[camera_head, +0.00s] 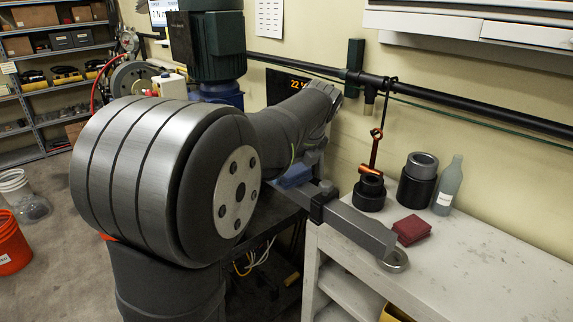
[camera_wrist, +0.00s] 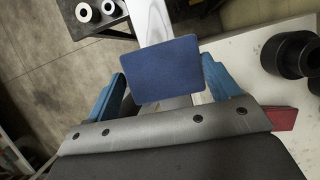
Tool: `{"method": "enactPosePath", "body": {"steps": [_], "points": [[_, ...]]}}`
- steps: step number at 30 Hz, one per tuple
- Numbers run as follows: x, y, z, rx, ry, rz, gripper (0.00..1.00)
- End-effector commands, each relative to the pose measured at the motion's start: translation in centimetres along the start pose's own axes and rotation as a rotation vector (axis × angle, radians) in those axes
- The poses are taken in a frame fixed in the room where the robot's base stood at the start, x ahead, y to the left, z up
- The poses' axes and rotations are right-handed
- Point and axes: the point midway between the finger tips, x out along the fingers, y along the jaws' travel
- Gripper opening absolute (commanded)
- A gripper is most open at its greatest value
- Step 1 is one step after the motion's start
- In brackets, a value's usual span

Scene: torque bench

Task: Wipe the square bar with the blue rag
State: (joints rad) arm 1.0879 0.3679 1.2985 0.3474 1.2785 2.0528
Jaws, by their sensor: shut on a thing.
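In the wrist view the bar (camera_wrist: 149,20) runs away under the blue rag (camera_wrist: 165,70). The rag is a flat dark-blue square between the two blue fingers of my gripper (camera_wrist: 163,72), which is shut on it. The rag overlaps the bar; whether it touches the bar I cannot tell. In the head view my arm hides most of the gripper, and only a small blue patch shows beside the bar.
A folded dark-red cloth (camera_head: 411,230) lies on the white bench (camera_head: 480,270) beside the bar's end. Dark sockets (camera_head: 416,185), a grey bottle (camera_head: 448,186) and a hanging copper-coloured tool (camera_head: 375,150) stand behind. The bench's right front is clear.

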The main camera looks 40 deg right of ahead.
Motion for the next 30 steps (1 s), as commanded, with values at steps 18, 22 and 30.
{"method": "enactPosePath", "body": {"steps": [18,22,30], "points": [[-0.3,0.0,-1.1,-0.002,-0.001,0.003,0.56],[0.1,0.1,0.0,-0.001,0.000,0.003,0.56],[1.0,0.2,2.3,-0.002,0.000,0.003,0.56]]}}
